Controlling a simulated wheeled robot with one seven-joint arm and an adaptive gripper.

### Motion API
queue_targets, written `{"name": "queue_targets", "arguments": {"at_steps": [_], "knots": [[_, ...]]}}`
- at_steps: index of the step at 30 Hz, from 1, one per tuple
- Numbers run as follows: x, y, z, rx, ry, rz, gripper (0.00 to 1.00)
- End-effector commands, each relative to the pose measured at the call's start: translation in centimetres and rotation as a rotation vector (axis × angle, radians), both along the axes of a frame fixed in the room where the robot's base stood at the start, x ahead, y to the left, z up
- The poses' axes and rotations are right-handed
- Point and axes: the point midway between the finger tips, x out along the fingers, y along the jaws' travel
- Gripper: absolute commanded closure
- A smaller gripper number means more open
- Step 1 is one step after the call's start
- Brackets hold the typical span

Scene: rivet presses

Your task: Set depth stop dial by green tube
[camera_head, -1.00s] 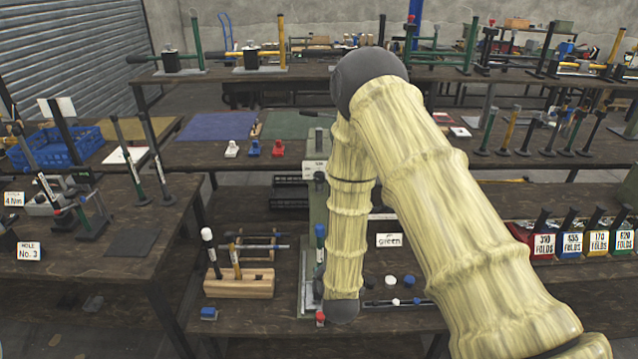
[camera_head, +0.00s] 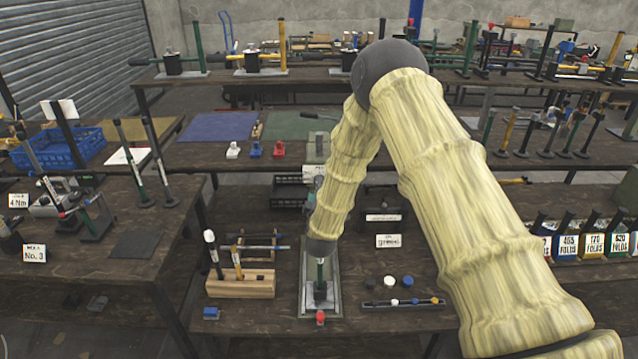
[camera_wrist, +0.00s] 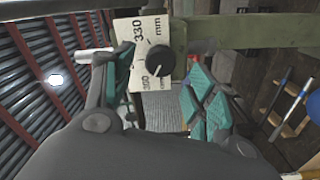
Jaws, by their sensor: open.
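The depth stop dial is a black round knob (camera_wrist: 161,59) with a pale pointer line, in front of a white scale plate (camera_wrist: 138,34) marked 330 mm and 300 mm in the wrist view. The plate also shows in the head view (camera_head: 316,172). My gripper (camera_wrist: 155,76) is open, its teal-padded fingers on either side of the knob; contact is unclear. In the head view my arm partly hides the press. A short green upright piece (camera_head: 320,271) stands on the press base (camera_head: 307,300); whether it is the green tube is unclear. A card (camera_head: 389,241) reads "green".
A wooden block rack (camera_head: 240,286) with upright tools stands left of the press. Black, white and blue caps (camera_head: 390,281) and a thin rod (camera_head: 405,302) lie to its right. A red knob (camera_head: 320,317) sits at the base's front.

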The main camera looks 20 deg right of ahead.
Motion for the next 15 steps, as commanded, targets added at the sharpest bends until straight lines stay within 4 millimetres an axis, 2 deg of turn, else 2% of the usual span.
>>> {"name": "queue_targets", "arguments": {"at_steps": [6, 15], "knots": [[2.2, -0.7, 0.1, 0.000, 0.000, -0.002, 0.43], [2.9, -0.9, -0.1, 0.000, 0.001, -0.001, 0.43]]}}
